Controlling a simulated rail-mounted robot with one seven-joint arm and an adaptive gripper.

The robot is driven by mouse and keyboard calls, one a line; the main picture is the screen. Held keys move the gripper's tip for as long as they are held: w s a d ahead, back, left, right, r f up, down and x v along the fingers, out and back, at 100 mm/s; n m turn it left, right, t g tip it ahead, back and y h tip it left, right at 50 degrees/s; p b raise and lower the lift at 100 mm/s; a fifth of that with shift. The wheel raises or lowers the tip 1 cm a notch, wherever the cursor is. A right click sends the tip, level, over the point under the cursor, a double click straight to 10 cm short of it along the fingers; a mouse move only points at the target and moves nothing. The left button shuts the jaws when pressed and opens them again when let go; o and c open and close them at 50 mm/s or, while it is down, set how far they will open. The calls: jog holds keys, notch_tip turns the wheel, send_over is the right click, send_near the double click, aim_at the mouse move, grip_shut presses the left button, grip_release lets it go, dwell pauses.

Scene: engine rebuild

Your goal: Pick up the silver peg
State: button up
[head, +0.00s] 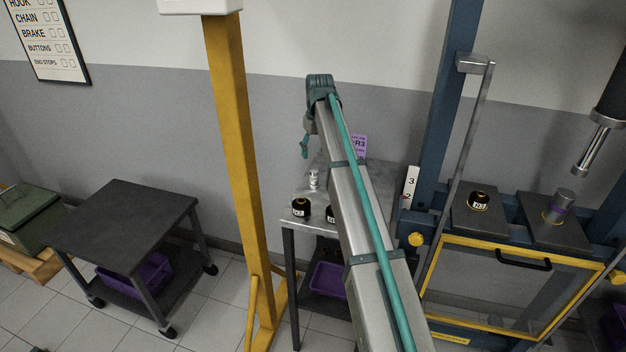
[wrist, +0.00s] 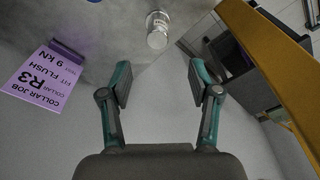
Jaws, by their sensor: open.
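A small silver peg (head: 314,180) stands on the grey metal table (head: 380,182) behind the yellow post. In the wrist view the peg (wrist: 158,30) shows near the top centre, on the grey tabletop. My gripper (head: 305,150) is above the back of that table, above the peg in the head picture. In the wrist view my gripper (wrist: 159,82) has its two teal-and-grey fingers spread apart with nothing between them. The peg lies beyond the fingertips and is not touched.
Two black collars (head: 300,208) sit at the table's front edge, one partly hidden by my arm. A purple R3 card (wrist: 42,80) stands on the table. The yellow post (head: 238,150) is just left.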

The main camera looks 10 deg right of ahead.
aim_at(314, 170)
jog(key=f, duration=0.3)
jog(key=f+p, duration=0.1)
jog(key=shift+w+a+f, duration=0.1)
jog(key=shift+w+f, duration=0.15)
jog(key=shift+f, duration=0.15)
jog(key=shift+w+f+p, duration=0.15)
jog(key=shift+f+p, duration=0.45)
jog(key=shift+f, duration=0.7)
jog(key=shift+w+f+p, duration=0.1)
jog(key=shift+f+p, duration=0.45)
jog(key=shift+f, duration=0.7)
grip_shut()
